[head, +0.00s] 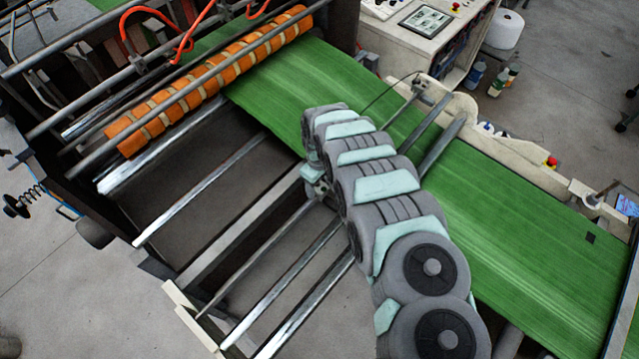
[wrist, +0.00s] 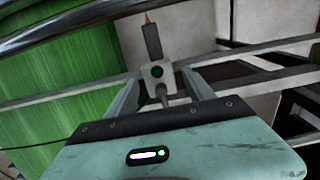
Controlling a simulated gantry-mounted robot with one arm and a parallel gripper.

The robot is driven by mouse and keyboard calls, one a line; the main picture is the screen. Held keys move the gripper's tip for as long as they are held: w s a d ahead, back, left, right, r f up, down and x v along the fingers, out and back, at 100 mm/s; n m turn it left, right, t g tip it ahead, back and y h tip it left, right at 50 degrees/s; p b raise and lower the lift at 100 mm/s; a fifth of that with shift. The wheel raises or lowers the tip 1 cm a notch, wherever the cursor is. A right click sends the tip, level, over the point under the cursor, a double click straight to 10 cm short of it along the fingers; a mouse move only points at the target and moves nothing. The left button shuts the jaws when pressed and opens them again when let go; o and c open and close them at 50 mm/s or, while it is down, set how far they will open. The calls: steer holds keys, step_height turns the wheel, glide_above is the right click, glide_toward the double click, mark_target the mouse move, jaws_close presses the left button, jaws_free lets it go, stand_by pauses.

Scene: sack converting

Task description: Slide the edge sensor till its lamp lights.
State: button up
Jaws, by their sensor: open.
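The edge sensor (wrist: 147,76) shows in the wrist view as a small pale block on a rail, with a dark upright arm (wrist: 152,42) that ends in a red tip. A round dark-green spot (wrist: 157,72) on its face looks like the lamp; I cannot tell if it is lit. A short knob (wrist: 162,95) sticks out towards me. My gripper (wrist: 162,83) is open, one finger on each side of the sensor, with small gaps visible. In the head view my arm hides the gripper and most of the sensor area.
Green web material (head: 515,230) runs across the machine, and its edge lies left of the sensor in the wrist view (wrist: 70,70). Metal bars (head: 205,187) cross the open frame. An orange-banded roller (head: 205,85) and a control console (head: 428,22) stand behind.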

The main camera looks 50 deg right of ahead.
step_height(320, 180, up, 11)
steer(key=b, duration=0.1)
steer(key=shift+b, duration=0.35)
steer(key=shift+f, duration=0.15)
stand_by(0.5)
